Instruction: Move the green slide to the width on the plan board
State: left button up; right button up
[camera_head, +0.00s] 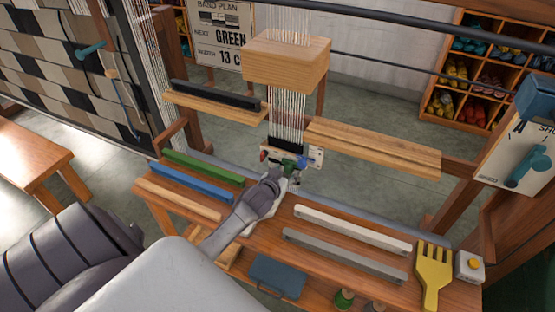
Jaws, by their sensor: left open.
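A small pale plate (316,157) stands below the hanging warp threads, with a red, a green and a blue piece on it. The green slide (289,163) is on this plate, left of the blue piece (302,162). My left gripper (289,176) is open right at the front of the green slide. It partly covers the slide, and I cannot tell whether they touch. My right gripper is not in view.
A wooden block (287,65) hangs over the plate. A green bar (203,167) and a blue bar (190,184) lie left on the bench; a white bar (350,229) and a grey bar (343,256) lie right. A yellow fork-shaped beater (433,270) is at the right end.

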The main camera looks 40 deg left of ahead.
pick_arm(q)
jog(key=v, duration=1)
jog(key=shift+s, duration=0.25)
